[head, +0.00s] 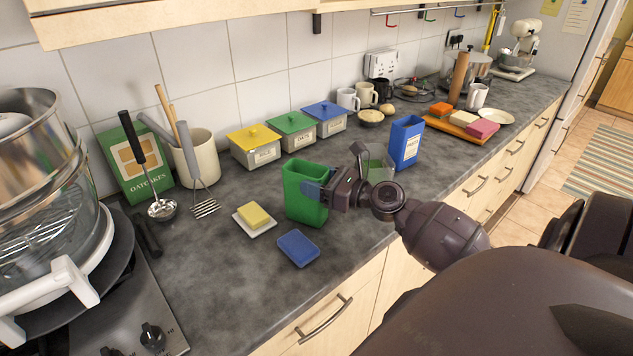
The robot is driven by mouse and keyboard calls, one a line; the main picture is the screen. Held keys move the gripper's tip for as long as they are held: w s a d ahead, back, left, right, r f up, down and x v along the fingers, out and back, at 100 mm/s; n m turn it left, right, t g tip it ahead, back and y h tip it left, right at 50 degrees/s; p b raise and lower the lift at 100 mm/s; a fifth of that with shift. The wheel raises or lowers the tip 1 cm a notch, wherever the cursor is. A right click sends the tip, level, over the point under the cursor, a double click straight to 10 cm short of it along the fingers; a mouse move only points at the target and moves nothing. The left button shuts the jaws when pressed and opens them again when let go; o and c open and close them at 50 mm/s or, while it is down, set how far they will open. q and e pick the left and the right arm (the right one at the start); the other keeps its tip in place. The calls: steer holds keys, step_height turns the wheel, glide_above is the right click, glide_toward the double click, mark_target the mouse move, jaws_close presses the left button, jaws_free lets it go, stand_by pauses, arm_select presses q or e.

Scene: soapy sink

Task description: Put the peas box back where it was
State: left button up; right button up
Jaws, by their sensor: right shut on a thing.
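A green open-topped box (300,178), which I take to be the peas box, is upright over the counter's middle; no label on it shows. My right gripper (319,190) reaches in from the right and is shut on its right side. The gripper covers part of that side. I cannot tell whether the box's bottom touches the counter (225,285). My left gripper is not in view.
A blue sponge (298,248) and a yellow sponge on a white dish (256,229) lie close to the green box. A blue box (406,140) and a clear container (378,166) stand to the right. Lidded tins (291,132) line the wall. Front-left counter is bare.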

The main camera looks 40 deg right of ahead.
steer(key=shift+f, duration=0.2)
steer(key=o, duration=1.5)
steer(key=shift+c, duration=0.2)
steer(key=shift+r, duration=0.2)
steer(key=shift+b+v, duration=0.75)
steer(key=shift+v, duration=5.25)
